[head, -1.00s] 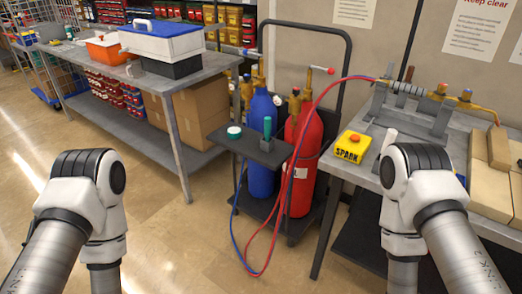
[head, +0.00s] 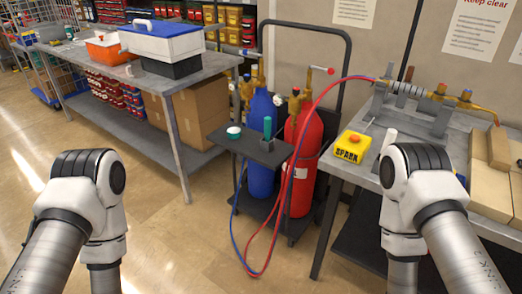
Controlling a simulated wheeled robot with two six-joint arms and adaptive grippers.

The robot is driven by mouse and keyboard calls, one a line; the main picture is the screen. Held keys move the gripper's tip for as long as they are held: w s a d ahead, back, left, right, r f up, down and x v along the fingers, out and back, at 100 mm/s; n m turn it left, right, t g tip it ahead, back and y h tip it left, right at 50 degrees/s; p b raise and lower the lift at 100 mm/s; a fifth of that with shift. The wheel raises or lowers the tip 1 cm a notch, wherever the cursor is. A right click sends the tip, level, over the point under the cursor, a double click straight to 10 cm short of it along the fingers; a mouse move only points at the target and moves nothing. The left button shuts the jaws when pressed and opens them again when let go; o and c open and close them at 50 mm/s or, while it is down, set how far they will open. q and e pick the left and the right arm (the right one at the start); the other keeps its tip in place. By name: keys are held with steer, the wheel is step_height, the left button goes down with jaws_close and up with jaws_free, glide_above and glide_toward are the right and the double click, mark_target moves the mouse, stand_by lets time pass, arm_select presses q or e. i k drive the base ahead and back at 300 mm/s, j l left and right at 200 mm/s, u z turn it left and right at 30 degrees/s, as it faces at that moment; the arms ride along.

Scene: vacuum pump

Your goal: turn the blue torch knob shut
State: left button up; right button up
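The brass torch (head: 437,96) rests in a grey stand on the right-hand workbench, with red and blue hoses running into its left end. Small knobs stand on its top, but at this size I cannot make out for certain which one is blue or how far it is turned. Its thin copper-coloured tip points right, over tan bricks. Only links of my two arms show, at the lower left and lower right, both well in front of the torch. Neither gripper is in view.
A yellow SPARK box (head: 352,147) with a red-orange button sits on the bench's left edge. A cart holds a blue cylinder (head: 262,150) and a red cylinder (head: 304,160). Hoses (head: 262,245) loop low between cart and bench. The left table (head: 105,105) carries bins. Floor is clear front-left.

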mark_target(467, 94)
steer(key=z, duration=1.3)
